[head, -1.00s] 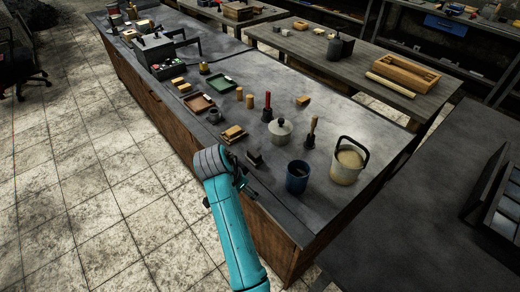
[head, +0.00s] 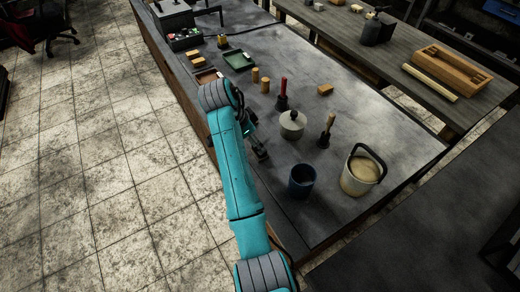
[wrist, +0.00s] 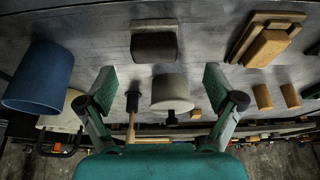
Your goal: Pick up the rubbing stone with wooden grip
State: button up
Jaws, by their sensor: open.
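In the wrist view, a dark grey-brown block on a flat base (wrist: 154,44), which looks like the rubbing stone with wooden grip, lies on the bench at the top centre. Its grip's material is hard to tell. My gripper (wrist: 158,80) is open and empty, its two green-padded fingers spread wide; the block shows above and between them in the picture, apart from both. In the head view my gripper (head: 257,144) is over the near side of the bench. The block cannot be made out there, with my arm in front.
A blue cup (head: 302,181), a bucket with a handle (head: 361,172), a lidded pot (head: 292,124) and a wooden-handled brush (head: 326,132) stand on the bench (head: 385,125). A wooden block tool (wrist: 267,45) lies right of the rubbing stone in the wrist view.

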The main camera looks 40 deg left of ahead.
jog(key=shift+s+d+x, duration=0.15)
jog(key=shift+x, duration=1.3)
jog(key=shift+s+d+x, duration=0.1)
jog(key=shift+s+x, duration=0.05)
jog(key=shift+x, duration=1.3)
jog(key=shift+c, duration=0.3)
jog(key=c, duration=1.3)
notch_tip(320, 180, up, 10)
